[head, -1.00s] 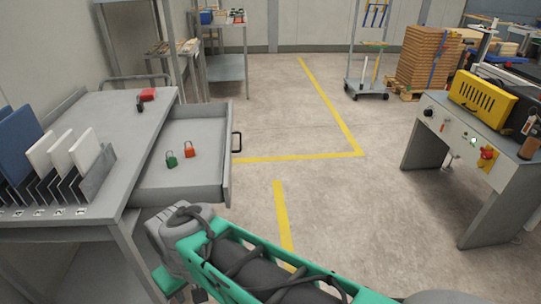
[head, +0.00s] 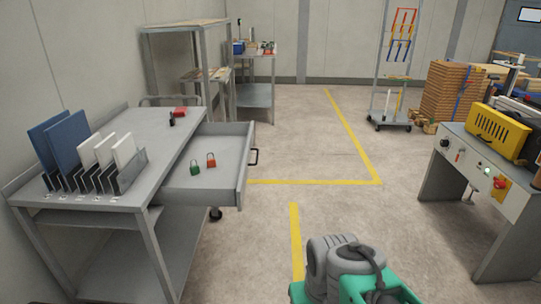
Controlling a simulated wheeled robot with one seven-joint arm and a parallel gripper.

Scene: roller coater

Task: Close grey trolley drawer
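The grey trolley (head: 118,160) stands at the left in the head view. A green padlock (head: 195,167) and a red padlock (head: 211,160) lie in the drawer. Part of my arm shows at the bottom, right of the drawer and apart from it. My gripper is not in view.
A file rack (head: 100,167) and a red item (head: 180,112) are on the trolley top. A machine with a yellow box (head: 498,134) stands at the right. Shelves (head: 185,60) stand behind the trolley. The floor (head: 330,200) between trolley and machine is clear.

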